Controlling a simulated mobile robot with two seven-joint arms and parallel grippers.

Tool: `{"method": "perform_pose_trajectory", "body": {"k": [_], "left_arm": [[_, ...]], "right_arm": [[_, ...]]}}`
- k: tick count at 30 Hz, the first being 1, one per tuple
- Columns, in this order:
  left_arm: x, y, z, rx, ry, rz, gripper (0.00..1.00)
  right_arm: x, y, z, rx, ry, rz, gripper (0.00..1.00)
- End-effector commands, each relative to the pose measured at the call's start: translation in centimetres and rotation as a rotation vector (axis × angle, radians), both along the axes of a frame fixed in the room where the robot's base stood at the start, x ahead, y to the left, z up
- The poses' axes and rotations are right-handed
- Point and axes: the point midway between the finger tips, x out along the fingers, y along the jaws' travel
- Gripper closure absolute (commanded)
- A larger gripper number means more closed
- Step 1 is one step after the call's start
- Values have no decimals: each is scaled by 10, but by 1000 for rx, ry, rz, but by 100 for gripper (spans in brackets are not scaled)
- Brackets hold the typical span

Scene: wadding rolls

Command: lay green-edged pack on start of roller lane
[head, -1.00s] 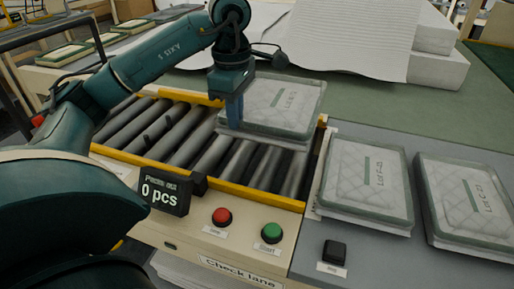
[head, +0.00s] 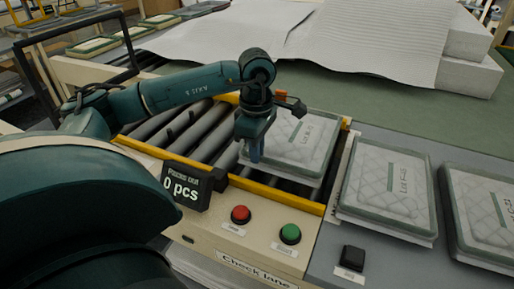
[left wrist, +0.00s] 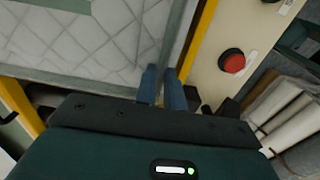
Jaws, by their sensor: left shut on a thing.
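The green-edged pack (head: 305,140) is a pale quilted slab in clear wrap, with a lot label. It is over the right end of the roller lane (head: 200,130), lying roughly flat. I cannot tell whether its underside touches the rollers. My left gripper (head: 254,150) is shut on the pack's left edge. In the left wrist view, the fingers (left wrist: 163,88) close at the green edge of the quilted pack (left wrist: 105,35). My right gripper is not in view.
Two similar packs, one nearer (head: 388,185) and one at the right edge (head: 485,215), lie on the grey table. Yellow rails (head: 275,193) border the lane. A counter display (head: 186,186), red button (head: 241,214) and green button (head: 290,233) stand in front. White sheets (head: 370,40) lie behind.

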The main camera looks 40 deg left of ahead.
Motion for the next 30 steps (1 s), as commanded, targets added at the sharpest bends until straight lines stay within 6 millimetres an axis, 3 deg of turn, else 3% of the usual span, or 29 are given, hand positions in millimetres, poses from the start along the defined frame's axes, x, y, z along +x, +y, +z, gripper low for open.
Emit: {"method": "perform_pose_trajectory", "body": {"k": [9,18,19,24,27,30], "left_arm": [[0,0,-6,0,-1,0,100],[0,0,-11,0,-1,0,100],[0,0,-11,0,0,0,89],[0,0,-11,0,0,0,75],[0,0,-11,0,0,0,68],[0,0,-11,0,0,0,68]], "right_arm": [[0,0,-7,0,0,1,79],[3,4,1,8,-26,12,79],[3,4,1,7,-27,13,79],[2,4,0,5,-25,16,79],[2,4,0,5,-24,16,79],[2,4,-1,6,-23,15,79]]}}
